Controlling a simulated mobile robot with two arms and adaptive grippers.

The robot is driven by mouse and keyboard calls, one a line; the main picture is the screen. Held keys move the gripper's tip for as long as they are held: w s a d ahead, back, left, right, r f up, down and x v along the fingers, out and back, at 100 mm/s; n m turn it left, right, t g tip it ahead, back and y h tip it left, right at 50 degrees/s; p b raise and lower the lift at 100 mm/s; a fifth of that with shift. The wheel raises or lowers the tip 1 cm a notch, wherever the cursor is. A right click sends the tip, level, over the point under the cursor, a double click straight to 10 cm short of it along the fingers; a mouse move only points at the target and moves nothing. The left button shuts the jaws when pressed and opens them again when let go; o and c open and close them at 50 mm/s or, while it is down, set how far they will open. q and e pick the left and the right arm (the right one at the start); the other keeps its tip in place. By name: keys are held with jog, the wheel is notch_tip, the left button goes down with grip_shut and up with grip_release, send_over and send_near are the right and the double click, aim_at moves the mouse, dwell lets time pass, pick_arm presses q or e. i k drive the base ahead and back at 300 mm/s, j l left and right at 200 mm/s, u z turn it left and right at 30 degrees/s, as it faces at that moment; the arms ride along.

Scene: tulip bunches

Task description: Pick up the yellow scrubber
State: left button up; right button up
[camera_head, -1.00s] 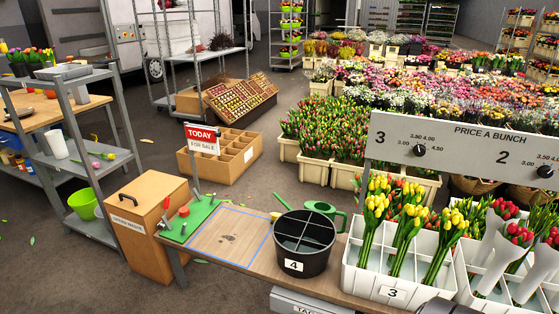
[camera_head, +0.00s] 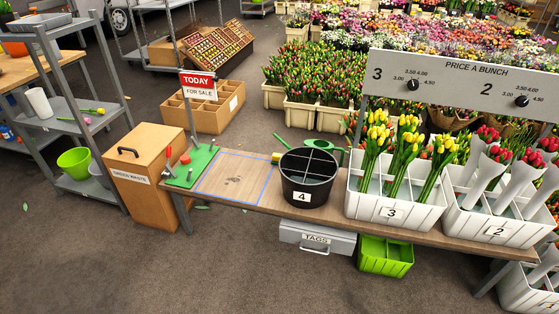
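A small yellow thing (camera_head: 275,158) shows on the wooden bench (camera_head: 330,214), at the left rim of the black divided bucket (camera_head: 307,180) marked 4. It may be the yellow scrubber, but it is small and partly hidden behind the bucket, so I cannot tell its full shape. Neither of my grippers is in view.
A green watering can (camera_head: 334,150) stands behind the bucket. White crates marked 3 (camera_head: 391,212) and 2 (camera_head: 498,232) hold tulips to the right. A blue-outlined bench area (camera_head: 236,178) left of the bucket holds only small dark scraps. A green crate (camera_head: 385,257) is below.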

aim_at(275, 156)
jog(key=i, duration=0.35)
jog(key=i+l+u, duration=0.1)
jog(key=i+u, duration=0.3)
jog(key=i, duration=0.15)
jog(key=i+l+u, duration=0.4)
jog(key=i+j, duration=0.1)
